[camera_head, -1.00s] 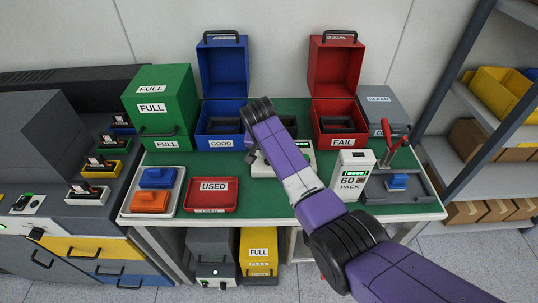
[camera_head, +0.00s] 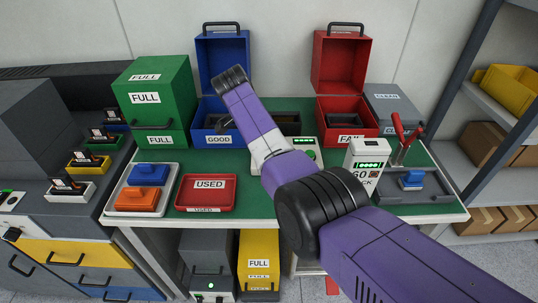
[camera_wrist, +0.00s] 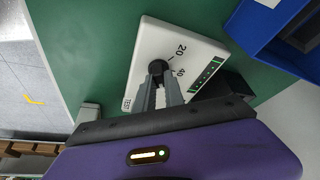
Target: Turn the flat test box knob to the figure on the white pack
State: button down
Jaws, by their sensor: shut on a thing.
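The flat test box (camera_wrist: 150,42) is a white box on the green table top in the wrist view, with "20" and a second, small figure printed beside its dark knob (camera_wrist: 158,67) and a row of green lights. My gripper (camera_wrist: 160,83) is shut on the knob; its fingers hide part of the dial, so the pointer is unclear. In the head view the test box (camera_head: 306,158) is partly behind my arm, and my fingers are hidden.
An open blue GOOD box (camera_head: 218,138) and an open red FAIL box (camera_head: 350,133) stand behind. A red USED tray (camera_head: 206,193) and a tray with blue and orange blocks (camera_head: 122,200) lie left. A red-handled fixture (camera_head: 404,140) is right of the pack.

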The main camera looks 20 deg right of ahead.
jog(key=shift+m, duration=0.3)
jog(key=c, duration=1.4)
grip_release()
jog(key=shift+c, duration=0.2)
jog(key=shift+r, duration=0.1)
jog(key=v, duration=0.7)
jog(key=shift+r, duration=0.3)
jog(key=shift+w+a, duration=0.1)
jog(key=shift+a, duration=0.05)
